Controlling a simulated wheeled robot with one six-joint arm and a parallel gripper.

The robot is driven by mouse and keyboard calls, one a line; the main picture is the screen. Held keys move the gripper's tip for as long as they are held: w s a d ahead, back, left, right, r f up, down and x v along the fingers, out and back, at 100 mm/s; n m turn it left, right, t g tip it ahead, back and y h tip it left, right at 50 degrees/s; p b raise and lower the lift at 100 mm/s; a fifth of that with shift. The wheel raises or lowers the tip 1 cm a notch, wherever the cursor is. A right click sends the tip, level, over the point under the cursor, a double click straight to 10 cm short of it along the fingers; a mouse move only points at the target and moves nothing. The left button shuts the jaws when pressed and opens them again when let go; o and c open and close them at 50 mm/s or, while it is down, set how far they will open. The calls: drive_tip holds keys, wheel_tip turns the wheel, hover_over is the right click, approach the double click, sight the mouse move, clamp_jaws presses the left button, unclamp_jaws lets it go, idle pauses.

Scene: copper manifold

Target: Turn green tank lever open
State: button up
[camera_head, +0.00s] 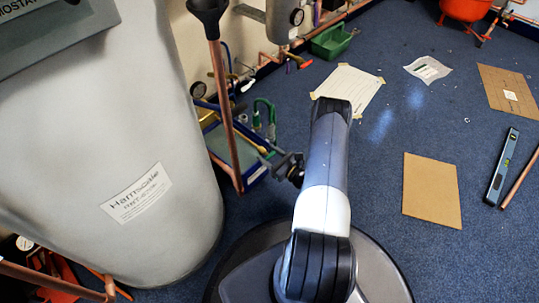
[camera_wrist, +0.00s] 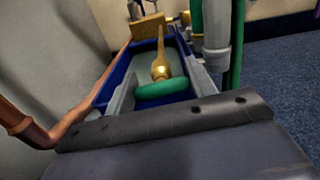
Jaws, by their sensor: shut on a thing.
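The green lever (camera_wrist: 165,90) lies crosswise between my fingers in the wrist view, in front of a brass valve stem (camera_wrist: 160,66). My gripper (camera_wrist: 166,84) is shut on this lever, with one grey finger at each side. In the head view my gripper (camera_head: 272,160) reaches left, low beside the large grey tank (camera_head: 90,150). The lever is too small to make out there. I cannot tell how far the lever is turned.
A blue tray (camera_wrist: 104,92) lies beyond the lever. A copper pipe (camera_wrist: 40,135) runs at the left, and a green pipe (camera_wrist: 236,45) stands at the right. In the head view, cardboard (camera_head: 432,190) and a spirit level (camera_head: 501,168) lie on the blue carpet.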

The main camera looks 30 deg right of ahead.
drive_tip(key=n, duration=0.3)
drive_tip(key=shift+a+n, duration=0.1)
drive_tip(key=shift+n, duration=0.3)
drive_tip(key=n, duration=0.4)
drive_tip(key=shift+s+a+f+n, duration=0.1)
drive_tip(key=shift+n, duration=0.2)
drive_tip(key=n, duration=0.4)
drive_tip(key=shift+a+f+n, duration=0.1)
drive_tip(key=shift+n, duration=0.2)
drive_tip(key=shift+f+n, duration=0.15)
drive_tip(key=shift+n, duration=1.95)
drive_tip(key=o, duration=1)
drive_tip(key=shift+s, duration=0.1)
drive_tip(key=p+v, duration=0.3)
drive_tip(key=v, duration=0.7)
drive_tip(key=shift+s, duration=0.35)
drive_tip(key=shift+w, duration=0.1)
